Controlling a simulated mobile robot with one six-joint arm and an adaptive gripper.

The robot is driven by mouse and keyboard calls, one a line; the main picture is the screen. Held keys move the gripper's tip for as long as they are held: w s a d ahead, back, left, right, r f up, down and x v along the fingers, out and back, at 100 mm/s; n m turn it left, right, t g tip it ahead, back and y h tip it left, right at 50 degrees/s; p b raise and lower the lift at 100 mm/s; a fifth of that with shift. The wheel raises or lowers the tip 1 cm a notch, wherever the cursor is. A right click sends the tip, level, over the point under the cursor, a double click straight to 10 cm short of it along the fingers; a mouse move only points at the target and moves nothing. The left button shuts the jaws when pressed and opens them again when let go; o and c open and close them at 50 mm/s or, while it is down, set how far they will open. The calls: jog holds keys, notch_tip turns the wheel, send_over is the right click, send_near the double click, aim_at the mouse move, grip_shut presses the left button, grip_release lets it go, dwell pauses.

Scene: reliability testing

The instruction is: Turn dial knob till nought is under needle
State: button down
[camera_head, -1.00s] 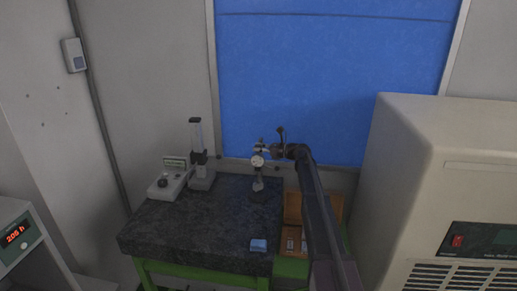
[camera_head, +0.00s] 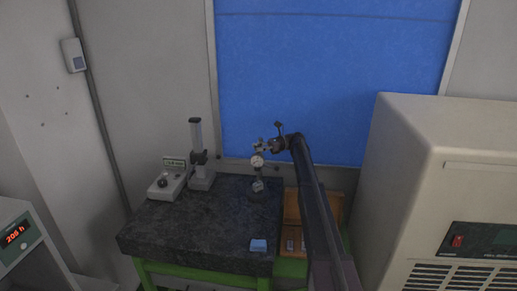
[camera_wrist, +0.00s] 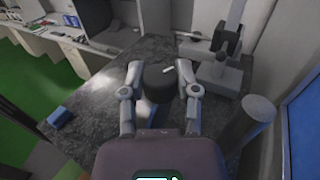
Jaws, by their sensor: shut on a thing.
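A small round gauge with a pale face (camera_head: 257,161) stands on a slim stand at the back right of the dark stone table. Its needle and figures are too small to read. My gripper (camera_head: 264,147) is at the top of this gauge, reaching in from the right. In the wrist view, my gripper (camera_wrist: 162,84) has one finger on each side of a dark round knob-like piece (camera_wrist: 157,86) and is shut on it. A short white piece shows at the knob's upper right. The gauge face is hidden in that view.
The stone table (camera_head: 205,225) also bears a grey column stand (camera_head: 202,178), a white box with a black knob (camera_head: 165,184) and a blue block (camera_head: 258,245). A wooden tray (camera_head: 292,208) lies to the right. A pale post (camera_wrist: 252,120) stands close on the right.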

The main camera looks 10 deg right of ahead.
jog(key=shift+a, duration=0.1)
jog(key=shift+c, duration=1.7)
grip_release()
jog(key=w+d, duration=0.1)
jog(key=d, duration=0.6)
jog(key=shift+w+d, duration=0.2)
jog(key=shift+d, duration=0.05)
